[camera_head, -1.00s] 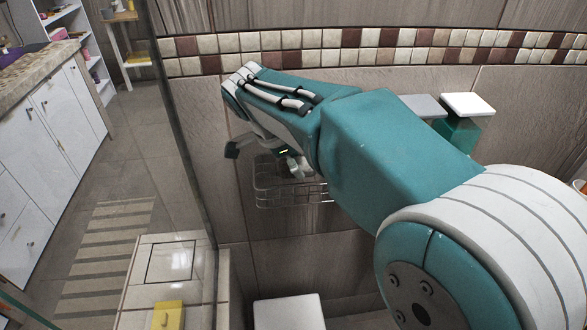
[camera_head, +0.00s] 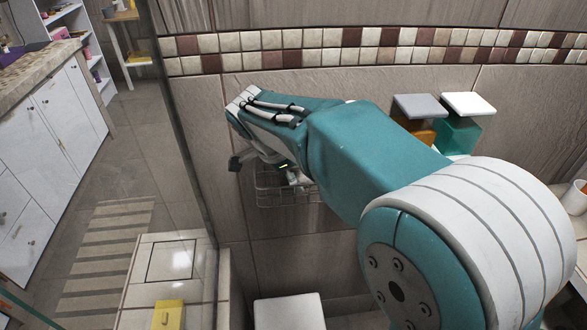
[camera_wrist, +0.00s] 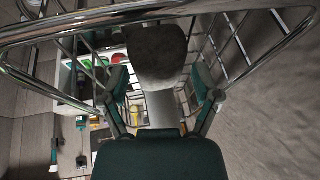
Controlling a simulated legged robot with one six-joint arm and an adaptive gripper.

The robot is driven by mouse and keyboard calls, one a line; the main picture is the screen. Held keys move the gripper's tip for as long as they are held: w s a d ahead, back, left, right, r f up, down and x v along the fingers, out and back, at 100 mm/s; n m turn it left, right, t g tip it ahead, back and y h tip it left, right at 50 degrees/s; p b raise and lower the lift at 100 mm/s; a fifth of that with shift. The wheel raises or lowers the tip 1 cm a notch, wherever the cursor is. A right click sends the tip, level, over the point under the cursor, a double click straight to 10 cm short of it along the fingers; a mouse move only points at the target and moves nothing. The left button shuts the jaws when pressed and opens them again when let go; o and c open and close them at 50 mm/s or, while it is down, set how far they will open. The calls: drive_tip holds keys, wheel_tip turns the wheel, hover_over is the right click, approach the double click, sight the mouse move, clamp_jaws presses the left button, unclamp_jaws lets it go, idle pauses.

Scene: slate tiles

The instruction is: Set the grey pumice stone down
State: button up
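The grey pumice stone (camera_wrist: 159,58) shows in the wrist view as a dark rounded block. It lies between the two fingers of my gripper (camera_wrist: 160,88), framed by the wires of a wire basket (camera_wrist: 62,26). The fingers stand well apart, one close to each side of the stone; whether they touch it cannot be made out. In the head view my gripper (camera_head: 288,177) is partly covered by my arm and sits at the wire basket (camera_head: 262,200) on the tiled wall. The stone cannot be made out there.
A white stool (camera_head: 289,312) is below the basket. A glass panel (camera_head: 184,120) rises at the left.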

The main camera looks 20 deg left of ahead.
drive_tip(key=v, duration=1.2)
drive_tip(key=shift+r, duration=0.2)
drive_tip(key=s+d+n+y, duration=0.25)
drive_tip(key=d+n, duration=0.35)
drive_tip(key=d, duration=1.3)
drive_tip(key=s+d+f+n+t, duration=0.1)
drive_tip(key=s+d+f+n, duration=0.6)
drive_tip(key=s+d, duration=0.6)
drive_tip(key=shift+s+f+t+y, duration=0.2)
drive_tip(key=shift+f+t+y, duration=0.25)
drive_tip(key=shift+f, duration=0.3)
drive_tip(key=shift+d, duration=0.1)
